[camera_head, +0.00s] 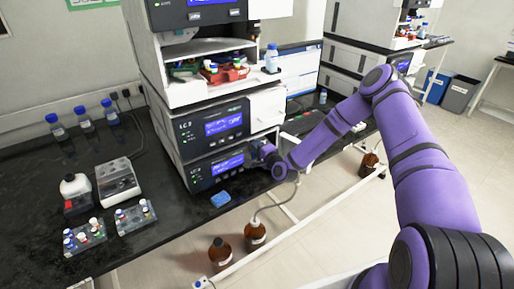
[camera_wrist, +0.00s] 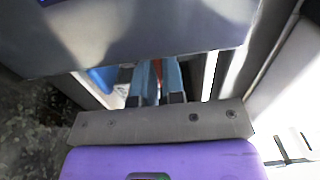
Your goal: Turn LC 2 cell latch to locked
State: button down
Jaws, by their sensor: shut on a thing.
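The LC 2 stack's dark module (camera_head: 216,126), with a lit blue screen, stands on the black bench. A second dark module (camera_head: 203,173) with a blue screen is under it. My gripper (camera_head: 253,157) is at the right end of this lower module's front. In the wrist view my gripper (camera_wrist: 158,82) has its two bluish fingers close together. A narrow reddish piece (camera_wrist: 158,72), seemingly the cell latch, shows between them, and the gripper is shut on it. The latch's angle cannot be told; the grey module edge above and the fingers hide most of it.
Vial racks (camera_head: 135,216) and blue-capped bottles (camera_head: 84,120) stand to the left. Brown bottles (camera_head: 220,252) stand on the floor below the bench edge. Tubing (camera_head: 275,205) hangs near my arm.

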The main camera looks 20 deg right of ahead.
jog(key=shift+n, duration=0.3)
jog(key=n, duration=0.3)
jog(key=shift+n, duration=0.4)
jog(key=n, duration=0.4)
jog(key=shift+n, duration=0.3)
jog(key=n, duration=0.3)
jog(key=shift+n, duration=2.1)
jog(key=c, duration=1.2)
grip_release()
